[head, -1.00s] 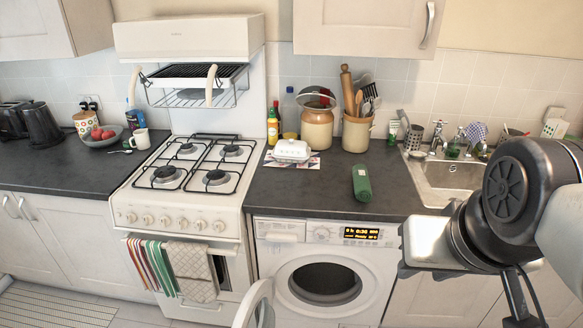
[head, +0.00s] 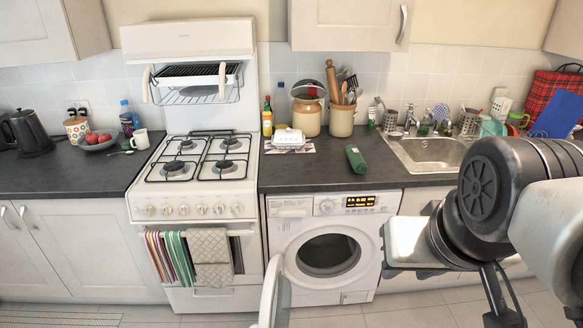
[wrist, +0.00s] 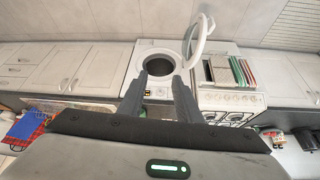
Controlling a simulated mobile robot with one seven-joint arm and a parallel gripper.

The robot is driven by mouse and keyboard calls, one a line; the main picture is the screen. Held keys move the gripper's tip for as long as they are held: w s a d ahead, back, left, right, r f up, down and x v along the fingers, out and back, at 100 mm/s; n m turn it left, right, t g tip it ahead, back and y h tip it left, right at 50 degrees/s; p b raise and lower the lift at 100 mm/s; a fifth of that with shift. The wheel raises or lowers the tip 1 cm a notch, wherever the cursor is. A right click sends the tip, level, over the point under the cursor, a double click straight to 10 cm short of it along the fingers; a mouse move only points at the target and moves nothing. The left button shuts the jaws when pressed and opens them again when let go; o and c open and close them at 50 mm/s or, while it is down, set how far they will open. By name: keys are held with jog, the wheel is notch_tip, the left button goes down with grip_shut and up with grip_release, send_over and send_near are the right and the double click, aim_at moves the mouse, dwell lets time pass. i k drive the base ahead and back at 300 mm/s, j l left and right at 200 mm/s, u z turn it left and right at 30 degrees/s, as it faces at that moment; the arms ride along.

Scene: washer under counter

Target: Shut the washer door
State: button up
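The white washer (head: 355,205) stands under the counter, just right of the stove. Its round opening (head: 329,253) is uncovered and dark inside. The washer door (head: 272,292) is swung wide open to the left and shows nearly edge-on at the bottom of the head view. In the wrist view, which is upside down, the door (wrist: 203,40) stands out beside the washer opening (wrist: 160,66). My gripper (wrist: 162,82) shows there with its two fingers apart and nothing between them, pointing toward the washer. In the head view my arm is at the right and the fingers are not clearly visible.
The stove (head: 190,200) has striped and checked towels (head: 210,258) on its front rail, near the open door. The dark counter (head: 300,175) holds a green roll (head: 356,159) and jars. A sink (head: 430,152) is at the right. Floor is visible below the washer.

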aim_at(270, 312)
jog(key=j+z, duration=0.1)
jog(key=j, duration=0.45)
jog(key=k+j, duration=0.1)
jog(key=j, duration=0.5)
jog(key=i+j, duration=0.15)
jog(key=j, duration=0.2)
jog(key=i+j+z, duration=0.15)
jog(key=j, duration=0.2)
